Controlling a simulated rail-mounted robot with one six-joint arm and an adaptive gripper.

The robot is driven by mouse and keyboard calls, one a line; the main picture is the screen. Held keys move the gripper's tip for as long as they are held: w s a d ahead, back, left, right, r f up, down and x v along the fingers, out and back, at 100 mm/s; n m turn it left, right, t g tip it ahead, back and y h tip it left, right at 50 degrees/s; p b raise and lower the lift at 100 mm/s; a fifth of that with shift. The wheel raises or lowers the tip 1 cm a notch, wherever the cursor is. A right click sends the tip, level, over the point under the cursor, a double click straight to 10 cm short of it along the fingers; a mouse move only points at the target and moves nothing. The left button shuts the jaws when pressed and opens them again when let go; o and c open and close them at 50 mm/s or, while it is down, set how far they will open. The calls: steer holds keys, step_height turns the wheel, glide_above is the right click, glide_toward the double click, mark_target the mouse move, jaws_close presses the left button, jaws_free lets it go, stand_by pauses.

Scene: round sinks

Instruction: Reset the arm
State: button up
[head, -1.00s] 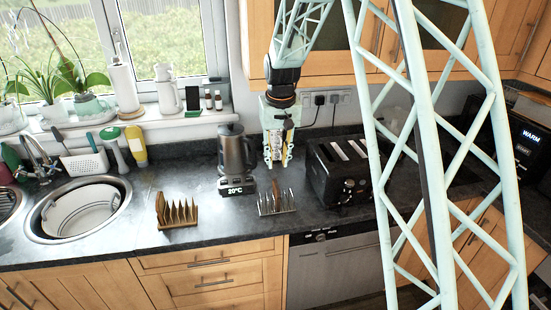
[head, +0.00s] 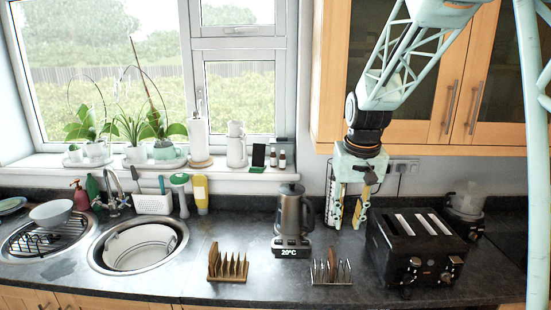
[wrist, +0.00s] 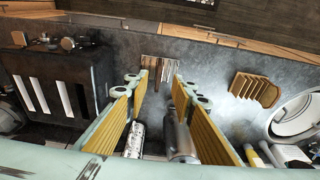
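My gripper (head: 346,222) hangs with its fingers down above the dark counter, between the kettle and the toaster. It is open, with its yellow-padded fingers apart and nothing visible between them; they also show in the wrist view (wrist: 160,84). A metal toast rack (head: 343,274) with a brown slice in it stands in front of the gripper and apart from it. The rack also shows beyond the fingers in the wrist view (wrist: 168,66).
A kettle (head: 292,212) stands on its base to the left, and a black toaster (head: 415,252) to the right. A wooden rack (head: 228,270) sits left of the metal one. Cupboards (head: 430,85) hang above. A round sink (head: 140,246) is at left.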

steer(key=s+r+b, duration=0.2)
steer(key=s+r, duration=0.2)
steer(key=s, duration=0.7)
steer(key=s+r+b, duration=0.2)
steer(key=s+r, duration=0.3)
steer(key=s, duration=0.6)
steer(key=s+f+t+b, duration=0.1)
steer(key=s+f+b, duration=0.2)
steer(key=s, duration=1.9)
steer(key=shift+s+f+t, duration=0.15)
steer(key=shift+f+t, duration=0.25)
